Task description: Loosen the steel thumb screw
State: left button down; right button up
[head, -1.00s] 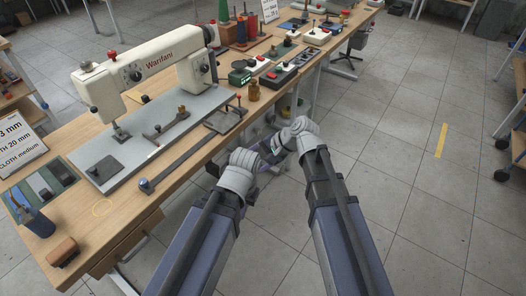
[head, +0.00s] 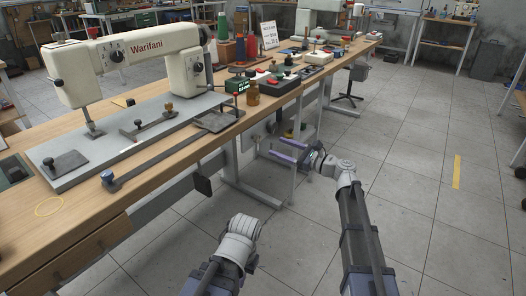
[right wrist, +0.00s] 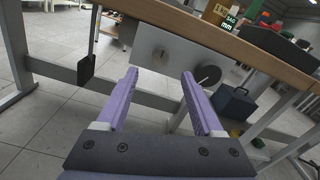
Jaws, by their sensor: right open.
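On the sewing machine bed in the head view, a guide bar carries a small grey knob (head: 138,123) and a brass-coloured knob (head: 168,107). A bluish-grey knob (head: 107,178) sits at the near end of a long flat bar. I cannot tell which, if any, is the steel thumb screw. My right gripper (head: 277,147) is open and empty, beside the table's front side and below its top. In the right wrist view its purple fingers (right wrist: 160,75) point at a grey box under the tabletop, apart from it. My left gripper is out of view; only its arm shows.
The grey box (right wrist: 150,42) carries a slotted round part and a dark disc (right wrist: 208,76). A dark paddle (right wrist: 86,68) hangs under the table. A blue toolbox (right wrist: 237,108) stands beyond. The sewing machine (head: 130,58) stands on the wooden table. Floor on the right is clear.

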aim_at(259, 139)
jog(key=shift+x, duration=3.95)
grip_shut()
